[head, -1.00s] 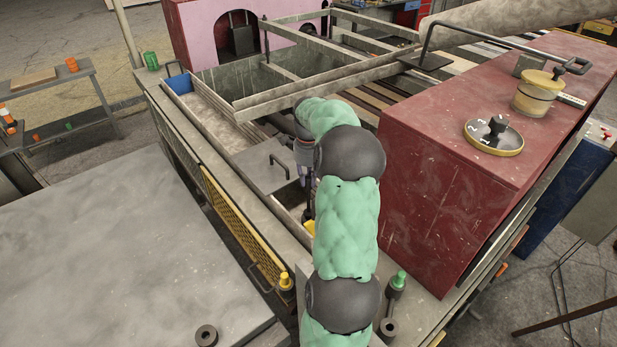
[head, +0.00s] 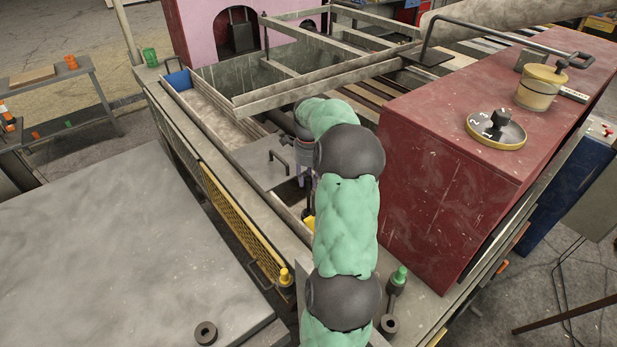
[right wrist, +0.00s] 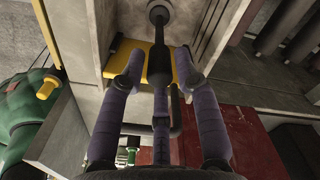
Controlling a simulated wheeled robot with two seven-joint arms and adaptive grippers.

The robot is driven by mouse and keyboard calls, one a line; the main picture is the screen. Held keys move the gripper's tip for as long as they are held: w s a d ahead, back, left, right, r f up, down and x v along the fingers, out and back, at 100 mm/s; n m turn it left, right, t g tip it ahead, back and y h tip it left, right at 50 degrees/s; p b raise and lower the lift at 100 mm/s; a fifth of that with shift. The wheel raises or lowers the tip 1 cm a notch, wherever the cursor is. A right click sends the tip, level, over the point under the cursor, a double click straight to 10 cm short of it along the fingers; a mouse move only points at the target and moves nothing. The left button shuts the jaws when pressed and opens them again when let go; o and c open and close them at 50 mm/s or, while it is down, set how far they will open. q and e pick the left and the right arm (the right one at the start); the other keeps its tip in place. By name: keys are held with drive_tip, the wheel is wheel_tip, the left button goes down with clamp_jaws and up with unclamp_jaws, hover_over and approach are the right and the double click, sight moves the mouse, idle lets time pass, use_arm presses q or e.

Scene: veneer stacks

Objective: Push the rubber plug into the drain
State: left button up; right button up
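My right gripper (right wrist: 159,65) has purple-sleeved fingers and points down beside a light grey wall. Its two side fingers stand apart, with a dark upright stem (right wrist: 158,45) between them. The stem reaches a round grey fitting with a dark centre (right wrist: 158,14) at the top of the right wrist view; I cannot tell plug from drain there, or whether the fingers press on the stem. In the head view my right gripper (head: 306,182) is mostly hidden behind my green-covered arm, low inside the long trough. My left gripper is not in view.
A grey plate with a handle (head: 262,165) is left of the gripper. A large red box (head: 450,170) stands close right of my arm. Metal frame bars (head: 320,85) cross the trough behind.

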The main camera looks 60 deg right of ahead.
drive_tip(key=shift+o, duration=0.3)
wheel_tip(320, 180, up, 12)
idle(0.6)
idle(0.4)
